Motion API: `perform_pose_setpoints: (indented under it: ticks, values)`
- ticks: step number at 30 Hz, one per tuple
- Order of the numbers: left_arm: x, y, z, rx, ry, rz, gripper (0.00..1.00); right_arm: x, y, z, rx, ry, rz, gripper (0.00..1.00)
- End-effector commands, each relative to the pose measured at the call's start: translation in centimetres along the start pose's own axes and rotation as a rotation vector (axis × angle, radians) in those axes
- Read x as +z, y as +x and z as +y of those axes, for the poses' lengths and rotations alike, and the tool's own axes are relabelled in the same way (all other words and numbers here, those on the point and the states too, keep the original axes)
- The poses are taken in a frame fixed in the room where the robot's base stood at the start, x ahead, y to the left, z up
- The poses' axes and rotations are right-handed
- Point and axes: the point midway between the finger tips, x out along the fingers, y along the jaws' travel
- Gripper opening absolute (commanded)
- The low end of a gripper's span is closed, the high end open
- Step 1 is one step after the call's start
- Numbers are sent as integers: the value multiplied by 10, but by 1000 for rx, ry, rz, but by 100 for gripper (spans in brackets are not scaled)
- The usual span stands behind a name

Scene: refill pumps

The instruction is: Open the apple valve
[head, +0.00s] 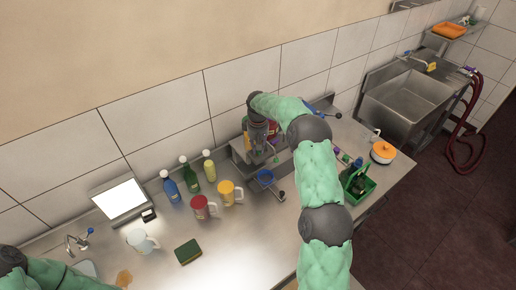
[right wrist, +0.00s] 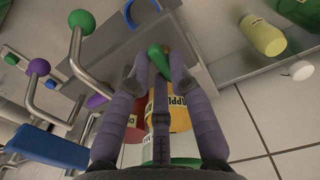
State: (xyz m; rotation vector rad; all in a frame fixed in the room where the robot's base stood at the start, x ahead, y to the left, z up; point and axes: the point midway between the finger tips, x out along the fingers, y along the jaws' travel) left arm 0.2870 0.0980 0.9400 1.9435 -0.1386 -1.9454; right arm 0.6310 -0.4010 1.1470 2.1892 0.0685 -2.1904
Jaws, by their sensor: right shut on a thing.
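My right gripper (head: 258,143) is over the metal dispenser unit by the tiled wall in the head view. In the right wrist view its fingers (right wrist: 160,72) are shut on a green handle (right wrist: 157,56). Behind the fingers is a yellow-orange container (right wrist: 180,112) whose label reads partly "APPL"; the fingers hide the rest of it. The valve body under the handle is mostly hidden. My left arm shows at the lower left of the head view, but its gripper is out of view.
A red mug (head: 201,207), a yellow mug (head: 227,193) and bottles (head: 190,175) stand left of the dispenser. A green crate (head: 358,184) and orange-lidded pot (head: 383,152) stand right.

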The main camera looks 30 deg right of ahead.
Motion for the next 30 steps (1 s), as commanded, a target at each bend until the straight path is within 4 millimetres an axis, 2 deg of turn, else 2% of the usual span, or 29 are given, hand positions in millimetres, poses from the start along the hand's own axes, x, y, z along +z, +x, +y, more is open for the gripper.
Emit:
perform_pose_setpoints:
  ticks: [17, 18, 20, 30]
  values:
    - [0, 0, 0, 0, 0, 0, 40, -1, -1, 0, 1, -33, 3, 0]
    - [0, 0, 0, 0, 0, 0, 40, -1, -1, 0, 1, -33, 3, 27]
    - [0, 0, 0, 0, 0, 0, 40, -1, -1, 0, 1, -33, 3, 44]
    - [0, 0, 0, 0, 0, 0, 40, 0, -1, 0, 1, -32, 1, 45]
